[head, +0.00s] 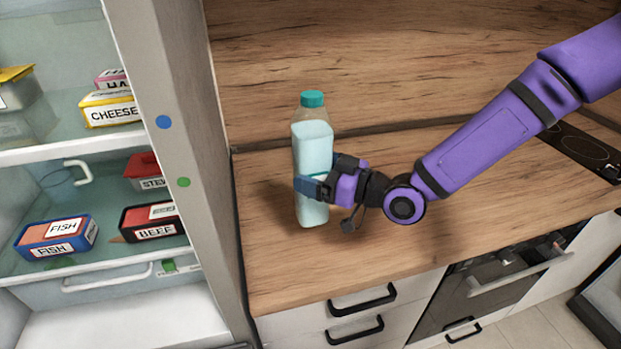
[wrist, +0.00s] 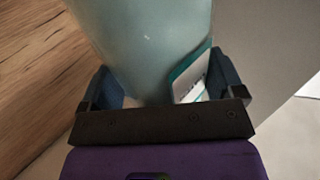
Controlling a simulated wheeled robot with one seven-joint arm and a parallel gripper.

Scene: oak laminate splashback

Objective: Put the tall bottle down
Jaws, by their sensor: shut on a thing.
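The tall bottle (head: 312,150) is clear with a teal cap and pale blue contents. It stands upright in the head view, at the left end of the wooden counter (head: 450,225). My gripper (head: 316,187) is shut on its lower half, coming from the right. In the wrist view the bottle (wrist: 145,45) fills the space between the two fingers of my gripper (wrist: 165,88), and part of a white label shows. I cannot tell whether the bottle's base touches the counter.
An open fridge stands at the left, its side wall (head: 185,130) close to the bottle. Its shelves hold a cheese box (head: 112,110), a fish box (head: 55,237) and a beef box (head: 150,222). A dark hob (head: 585,150) lies at the right. The counter between is clear.

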